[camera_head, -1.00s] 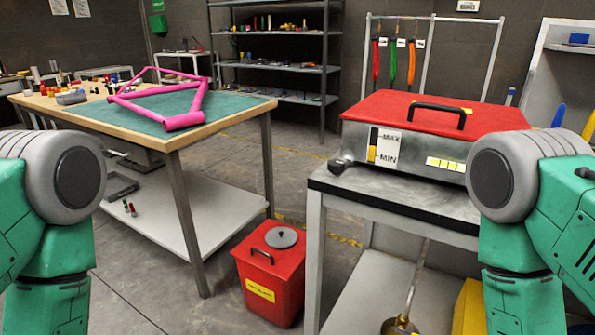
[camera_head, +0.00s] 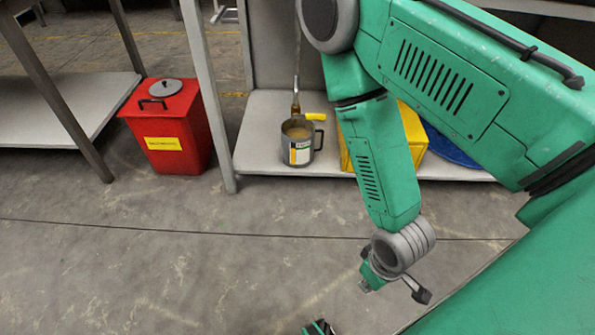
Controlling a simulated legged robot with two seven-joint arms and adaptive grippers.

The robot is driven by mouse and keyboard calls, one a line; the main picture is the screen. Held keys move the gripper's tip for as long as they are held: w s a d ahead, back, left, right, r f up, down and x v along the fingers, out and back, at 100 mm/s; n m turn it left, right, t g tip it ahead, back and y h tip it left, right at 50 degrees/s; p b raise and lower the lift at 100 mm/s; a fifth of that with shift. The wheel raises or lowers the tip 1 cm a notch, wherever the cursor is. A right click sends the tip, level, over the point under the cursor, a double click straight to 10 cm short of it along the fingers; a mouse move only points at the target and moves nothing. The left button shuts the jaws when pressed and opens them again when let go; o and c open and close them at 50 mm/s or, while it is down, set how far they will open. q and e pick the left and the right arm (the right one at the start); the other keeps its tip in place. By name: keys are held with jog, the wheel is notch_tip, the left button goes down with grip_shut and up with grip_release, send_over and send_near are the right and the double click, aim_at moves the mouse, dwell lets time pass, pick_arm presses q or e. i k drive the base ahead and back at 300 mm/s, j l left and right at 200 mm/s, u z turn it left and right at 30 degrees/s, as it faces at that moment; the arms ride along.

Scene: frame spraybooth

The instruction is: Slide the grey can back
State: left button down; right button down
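The grey can (camera_head: 300,144) is a mug-like metal can with a handle on its right and a white, green and yellow label. It stands upright on the low shelf (camera_head: 255,152) of the right bench, near the front edge. Its open top shows tan contents, and a metal rod with a yellow handle stands at its rim. My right gripper (camera_head: 392,272) hangs over the floor, in front and to the right of the can, apart from it. Its fingers are spread, with nothing between them. A small green and black part at the bottom edge (camera_head: 318,328) seems to be my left gripper, mostly cut off.
A yellow box (camera_head: 412,138) and a blue round object (camera_head: 447,150) are on the shelf right of the can, partly behind my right arm. A bench leg (camera_head: 211,100) stands left of the can. A red lidded bin (camera_head: 172,135) is farther left. The floor in front is clear.

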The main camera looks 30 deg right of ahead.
aim_at(298, 140)
jog(key=i+l, duration=0.1)
jog(key=i, duration=0.7)
jog(key=z, duration=2.15)
